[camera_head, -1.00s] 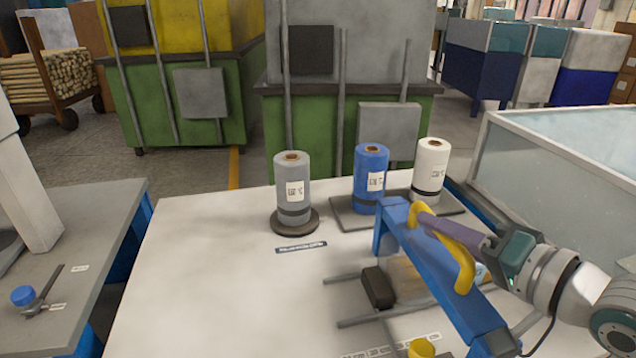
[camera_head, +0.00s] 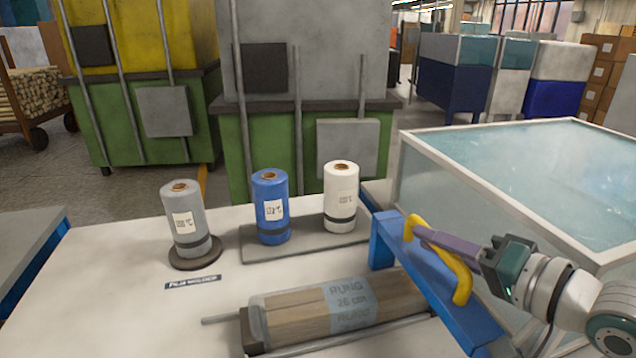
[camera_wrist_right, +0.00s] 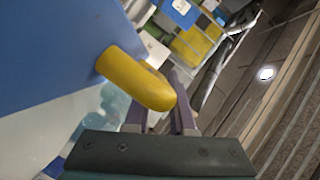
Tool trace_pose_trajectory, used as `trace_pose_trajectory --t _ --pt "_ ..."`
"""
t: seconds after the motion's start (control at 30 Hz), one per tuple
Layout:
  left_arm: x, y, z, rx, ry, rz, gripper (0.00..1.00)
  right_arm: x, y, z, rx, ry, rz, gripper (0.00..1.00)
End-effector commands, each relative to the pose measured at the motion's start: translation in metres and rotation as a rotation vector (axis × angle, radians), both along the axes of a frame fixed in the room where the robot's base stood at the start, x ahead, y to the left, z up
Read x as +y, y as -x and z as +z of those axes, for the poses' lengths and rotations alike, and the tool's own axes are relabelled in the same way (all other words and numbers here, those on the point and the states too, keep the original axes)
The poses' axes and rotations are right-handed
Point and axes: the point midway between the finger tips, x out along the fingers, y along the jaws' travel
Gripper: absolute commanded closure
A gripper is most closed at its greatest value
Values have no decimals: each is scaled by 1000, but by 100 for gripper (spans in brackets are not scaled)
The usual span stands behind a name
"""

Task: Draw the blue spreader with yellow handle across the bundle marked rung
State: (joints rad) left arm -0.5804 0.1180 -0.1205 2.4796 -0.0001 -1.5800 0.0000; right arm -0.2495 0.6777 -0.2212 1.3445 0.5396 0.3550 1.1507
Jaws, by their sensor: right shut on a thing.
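The blue spreader (camera_head: 440,290) with its yellow handle (camera_head: 462,278) is at the right of the head view, over the right end of the bundle. My right gripper (camera_head: 424,234) is shut on the yellow handle. In the wrist view the handle (camera_wrist_right: 140,80) and the blue spreader body (camera_wrist_right: 45,45) are close in front of the gripper (camera_wrist_right: 178,90). The bundle marked RUNG (camera_head: 295,318) is wrapped wood lying on rails on the table. Its right end is partly hidden by the spreader; I cannot tell whether they touch. My left gripper is not in view.
A grey roll (camera_head: 184,215) stands on a round base. A blue roll (camera_head: 270,205) and a white roll (camera_head: 341,195) stand on a grey plate (camera_head: 300,241) behind the bundle. A clear-walled tank (camera_head: 440,185) borders the right side. The table's left part (camera_head: 90,290) is clear.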

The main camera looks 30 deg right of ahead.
Motion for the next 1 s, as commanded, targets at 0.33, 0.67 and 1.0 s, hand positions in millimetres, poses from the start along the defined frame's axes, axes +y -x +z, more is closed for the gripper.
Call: trace_pose_trajectory --t 0.33,0.67,1.0 --pt "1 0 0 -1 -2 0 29 -4 0 -1 3 6 -7 72" --pt "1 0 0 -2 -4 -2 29 -2 0 -1 3 3 -4 48" --pt "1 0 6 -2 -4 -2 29 -4 20 3 8 1 -4 48"
